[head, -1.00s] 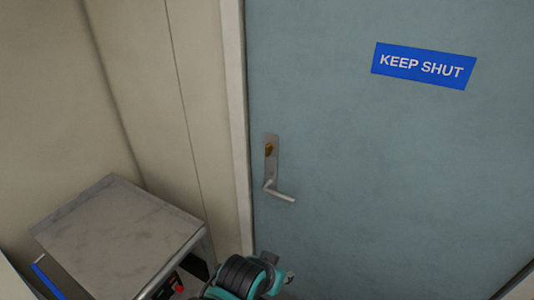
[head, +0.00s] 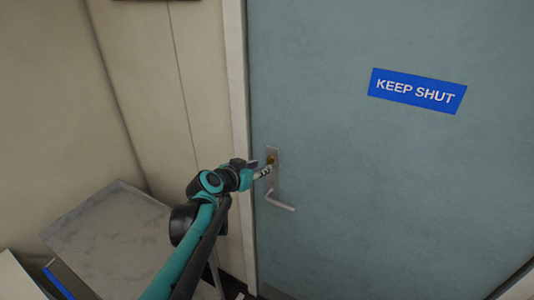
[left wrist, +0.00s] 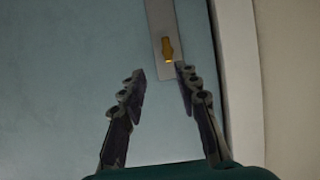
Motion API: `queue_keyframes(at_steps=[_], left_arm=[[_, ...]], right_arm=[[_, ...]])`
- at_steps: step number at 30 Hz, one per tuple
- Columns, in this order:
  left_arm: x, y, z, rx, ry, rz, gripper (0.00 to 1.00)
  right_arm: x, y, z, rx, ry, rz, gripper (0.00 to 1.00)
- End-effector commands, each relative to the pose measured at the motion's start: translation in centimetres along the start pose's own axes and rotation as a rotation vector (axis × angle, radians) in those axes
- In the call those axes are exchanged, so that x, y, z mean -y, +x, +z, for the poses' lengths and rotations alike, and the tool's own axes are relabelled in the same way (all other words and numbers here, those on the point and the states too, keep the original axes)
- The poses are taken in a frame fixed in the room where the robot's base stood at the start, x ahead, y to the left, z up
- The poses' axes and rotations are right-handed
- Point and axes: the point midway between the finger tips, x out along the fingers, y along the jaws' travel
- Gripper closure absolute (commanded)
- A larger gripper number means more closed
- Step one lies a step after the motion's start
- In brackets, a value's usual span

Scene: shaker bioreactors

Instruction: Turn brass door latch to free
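The brass latch (head: 271,158) is a small knob on a grey metal plate on the blue-green door. It also shows in the left wrist view (left wrist: 168,49), beyond the fingertips and nearer the right finger. My left gripper (head: 264,171) is at the plate, just below and left of the latch in the head view. In the left wrist view its two fingers (left wrist: 160,72) are spread with nothing between them; whether a fingertip touches the plate I cannot tell. My right gripper is not in view.
A silver lever handle (head: 281,202) sits below the latch on the same plate. A blue "KEEP SHUT" sign (head: 417,91) is higher on the door (head: 400,190). A grey-topped cabinet (head: 105,235) stands at lower left, under my left arm. The pale door frame (head: 238,90) is close left.

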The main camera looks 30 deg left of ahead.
Motion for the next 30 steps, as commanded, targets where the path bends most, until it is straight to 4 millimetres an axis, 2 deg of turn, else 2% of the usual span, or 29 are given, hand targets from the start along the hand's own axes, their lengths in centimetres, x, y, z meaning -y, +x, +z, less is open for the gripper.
queue_keyframes(at_steps=[1, 4, 12, 18, 28, 29, 30], left_arm=[[0.9, 0.1, -0.5, -0.014, 0.001, -0.011, 0.68], [1.5, 0.9, -0.7, -0.026, 0.006, -0.016, 0.68], [1.4, 5.2, -0.6, -0.026, 0.007, -0.013, 0.68], [1.4, 7.5, -0.7, -0.025, 0.006, -0.013, 0.68], [1.4, 8.0, -0.8, -0.025, 0.006, -0.015, 0.68], [1.4, 8.0, -0.8, -0.025, 0.006, -0.015, 0.71], [1.4, 8.0, -0.8, -0.025, 0.006, -0.015, 0.81]], right_arm=[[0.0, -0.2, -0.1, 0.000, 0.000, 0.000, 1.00], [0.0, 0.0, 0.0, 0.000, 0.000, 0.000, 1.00], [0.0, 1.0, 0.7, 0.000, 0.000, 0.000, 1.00], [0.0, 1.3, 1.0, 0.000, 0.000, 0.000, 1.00], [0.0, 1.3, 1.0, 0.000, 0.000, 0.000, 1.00], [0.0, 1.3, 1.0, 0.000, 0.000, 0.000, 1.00], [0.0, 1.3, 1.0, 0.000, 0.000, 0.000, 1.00]])
